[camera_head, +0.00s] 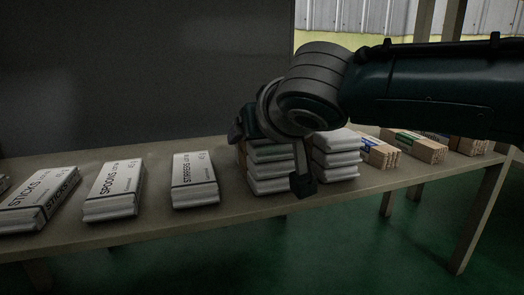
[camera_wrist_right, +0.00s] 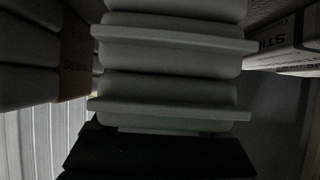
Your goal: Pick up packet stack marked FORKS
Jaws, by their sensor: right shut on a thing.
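A stack of white packets (camera_head: 268,168) is on the table, partly behind my right gripper (camera_head: 270,160). One finger comes down at its right front side and the other is mostly hidden at its left back. My right gripper is shut on this stack. The right wrist view shows the stack's bulging packets (camera_wrist_right: 170,60) large in the middle, with a dark finger below them. No FORKS marking can be read on any stack; the arm hides part of the held one. My left gripper is not in view.
A second white packet stack (camera_head: 336,158) stands close on the right. Stirrers (camera_head: 195,182), spoons (camera_head: 113,190) and sticks (camera_head: 40,200) packets lie to the left. Bundles of wooden sticks (camera_head: 415,147) lie farther right. The table's front edge (camera_head: 150,235) is clear.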

